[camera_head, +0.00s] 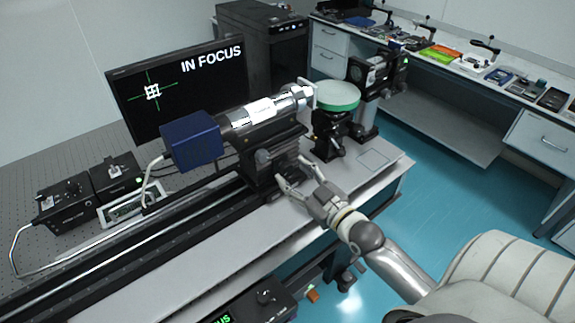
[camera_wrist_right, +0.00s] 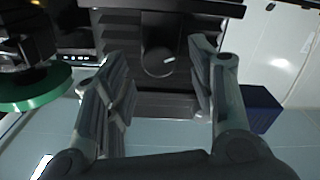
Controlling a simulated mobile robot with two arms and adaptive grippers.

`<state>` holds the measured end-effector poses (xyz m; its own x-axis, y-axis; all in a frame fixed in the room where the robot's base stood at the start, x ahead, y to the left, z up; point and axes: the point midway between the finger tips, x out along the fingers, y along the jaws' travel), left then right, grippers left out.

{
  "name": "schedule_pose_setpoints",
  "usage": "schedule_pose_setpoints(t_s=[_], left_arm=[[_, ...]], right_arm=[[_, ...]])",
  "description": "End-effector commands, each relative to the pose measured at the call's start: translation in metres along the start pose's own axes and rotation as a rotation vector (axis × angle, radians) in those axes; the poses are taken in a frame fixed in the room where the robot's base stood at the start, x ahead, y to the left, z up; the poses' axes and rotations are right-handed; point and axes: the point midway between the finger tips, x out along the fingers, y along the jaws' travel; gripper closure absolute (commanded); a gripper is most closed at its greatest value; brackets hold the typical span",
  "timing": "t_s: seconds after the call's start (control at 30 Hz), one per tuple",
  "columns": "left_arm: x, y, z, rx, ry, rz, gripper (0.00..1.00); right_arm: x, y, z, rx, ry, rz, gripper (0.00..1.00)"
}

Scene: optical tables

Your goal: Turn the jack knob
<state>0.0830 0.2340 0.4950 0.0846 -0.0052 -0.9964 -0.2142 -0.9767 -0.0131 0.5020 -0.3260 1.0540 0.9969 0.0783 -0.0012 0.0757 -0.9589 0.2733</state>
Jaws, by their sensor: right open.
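The jack knob (camera_wrist_right: 158,62) is a round dark knob with a short white mark, on the front of the black jack. In the right wrist view it lies between my right fingers, beyond their tips, with no contact visible. My right gripper (camera_head: 291,169) is open and empty at the front of the black jack (camera_head: 268,178), under the silver and black lens tube (camera_head: 262,112). Its spread fingers (camera_wrist_right: 160,68) also show in the right wrist view. In the head view I cannot clearly make out the marked knob. My left gripper is not in view.
A blue box (camera_head: 192,141) sits at the tube's left end. A monitor (camera_head: 205,90) behind reads "IN FOCUS". A green-topped round stage (camera_head: 337,95) stands to the right of the jack. A long black rail (camera_head: 150,247) runs left. The table front is clear.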

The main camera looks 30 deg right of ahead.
Motion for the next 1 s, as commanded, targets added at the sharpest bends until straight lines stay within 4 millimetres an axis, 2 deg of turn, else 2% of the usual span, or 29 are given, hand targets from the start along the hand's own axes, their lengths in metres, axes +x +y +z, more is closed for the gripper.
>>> schedule_pose_setpoints(t_s=[0.1, 0.3, 0.67, 1.0], left_arm=[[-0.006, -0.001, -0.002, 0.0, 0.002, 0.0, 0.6], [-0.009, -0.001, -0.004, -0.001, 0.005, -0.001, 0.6], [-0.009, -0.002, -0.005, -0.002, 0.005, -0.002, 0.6], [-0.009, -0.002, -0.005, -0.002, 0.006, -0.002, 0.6]], right_arm=[[0.016, 0.001, -0.002, 0.0, 0.001, 0.001, 0.49], [0.03, 0.0, -0.001, 0.0, 0.001, 0.0, 0.49], [0.033, 0.0, 0.0, 0.0, 0.0, 0.0, 0.5], [0.033, 0.0, 0.0, -0.001, 0.0, 0.0, 0.94]])
